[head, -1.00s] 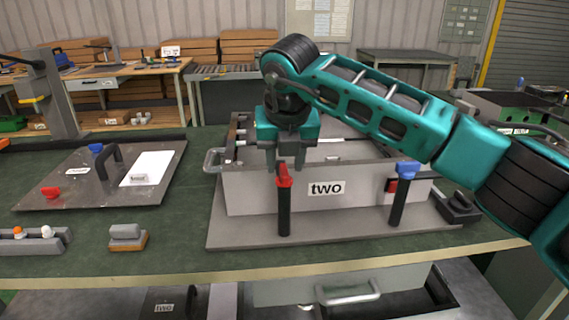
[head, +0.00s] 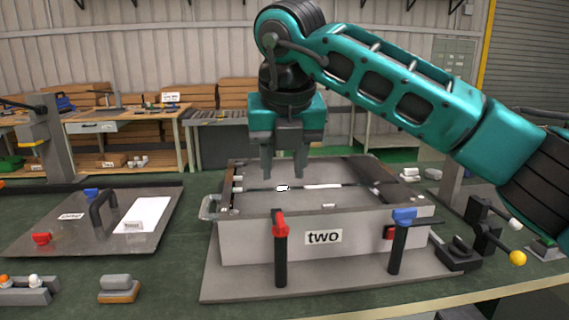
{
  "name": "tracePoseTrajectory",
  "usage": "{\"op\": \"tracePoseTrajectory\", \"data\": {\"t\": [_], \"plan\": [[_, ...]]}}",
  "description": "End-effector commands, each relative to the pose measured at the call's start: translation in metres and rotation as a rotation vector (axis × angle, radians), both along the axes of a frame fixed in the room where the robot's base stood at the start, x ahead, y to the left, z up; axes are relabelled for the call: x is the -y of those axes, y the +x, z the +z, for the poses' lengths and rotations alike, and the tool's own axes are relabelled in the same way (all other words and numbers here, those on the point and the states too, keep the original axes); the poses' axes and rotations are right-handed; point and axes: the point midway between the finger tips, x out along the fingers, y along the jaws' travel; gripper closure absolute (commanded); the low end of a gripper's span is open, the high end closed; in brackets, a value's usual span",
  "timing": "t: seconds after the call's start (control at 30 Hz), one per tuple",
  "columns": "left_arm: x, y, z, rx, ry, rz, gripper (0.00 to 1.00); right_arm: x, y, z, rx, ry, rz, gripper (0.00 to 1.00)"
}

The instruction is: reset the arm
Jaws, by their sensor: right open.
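The arm reaches in from the right. A red-topped clamp lever (head: 281,250) stands upright at the front of the box, below the gripper and apart from it. A blue-topped lever (head: 398,245) stands at the front right. My left gripper is not in view.
A metal plate with a black handle (head: 75,232) lies at the left. A sponge-like block (head: 118,289) and a small grey holder (head: 28,290) lie at the front left. A black device with a yellow knob (head: 485,232) stands at the right. Workbenches stand behind.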

Motion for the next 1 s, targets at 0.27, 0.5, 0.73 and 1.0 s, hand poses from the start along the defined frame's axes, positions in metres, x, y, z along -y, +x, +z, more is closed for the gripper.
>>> {"op": "tracePoseTrajectory", "data": {"t": [0.27, 0.5, 0.73, 1.0], "plan": [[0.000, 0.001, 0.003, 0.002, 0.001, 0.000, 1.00, -0.050, -0.034, -0.058, -0.227, 0.274, 0.217, 0.60], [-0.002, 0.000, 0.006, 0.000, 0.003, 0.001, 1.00, -0.107, -0.097, -0.081, -0.528, 0.865, 0.409, 0.60], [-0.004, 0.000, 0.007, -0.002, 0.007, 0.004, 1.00, -0.110, -0.111, -0.063, -0.694, 1.478, 0.324, 0.60], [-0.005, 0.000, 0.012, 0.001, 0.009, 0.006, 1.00, -0.047, -0.069, -0.080, -0.724, 2.098, -0.136, 0.60]]}}
